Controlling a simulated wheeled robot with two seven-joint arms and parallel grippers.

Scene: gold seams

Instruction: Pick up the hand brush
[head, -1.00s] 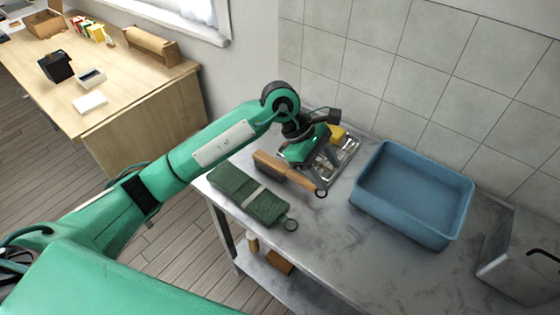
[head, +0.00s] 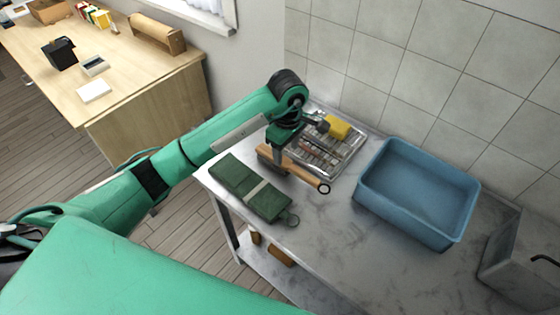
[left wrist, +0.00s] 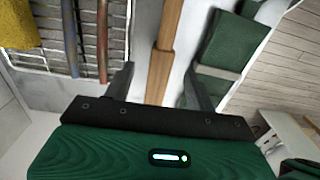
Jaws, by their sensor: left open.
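The hand brush (head: 306,178) lies on the grey worktop beside the wire rack. Its wooden handle ends in a dark ring toward the lower right. My left gripper (head: 281,157) is right over the brush, pointing down, and hides part of it in the head view. In the left wrist view the wooden handle (left wrist: 166,45) runs between the two open fingers (left wrist: 158,82). The fingers stand apart from it on both sides; I cannot tell how far down they reach. The right gripper is not in view.
A green folded roll (head: 250,188) lies close in front of the brush. The wire rack (head: 345,160) behind holds a yellow sponge (head: 338,127) and thin rods. A blue tub (head: 415,195) stands to the right. A tiled wall (head: 420,70) bounds the back.

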